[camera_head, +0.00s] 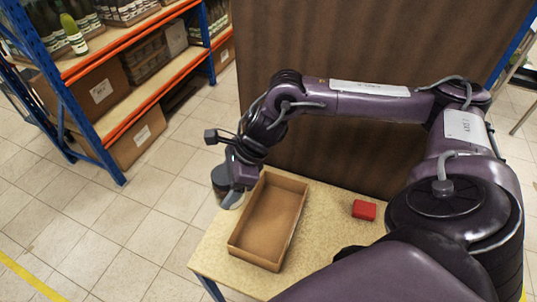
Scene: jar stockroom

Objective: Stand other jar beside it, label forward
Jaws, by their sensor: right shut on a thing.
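My right gripper (238,188) is at the table's left edge, beside the open cardboard tray. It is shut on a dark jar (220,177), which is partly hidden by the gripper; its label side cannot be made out. A green jar (73,35) with a yellowish lid and a white label stands at the front edge of the upper shelf at the far left, its label facing out. My left gripper is not in view.
An empty cardboard tray (247,258) and a red block (364,210) are on the table (325,228). The blue and orange rack (110,130) holds several jars and boxes. A brown panel (330,45) stands behind the table. Tiled floor lies open between rack and table.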

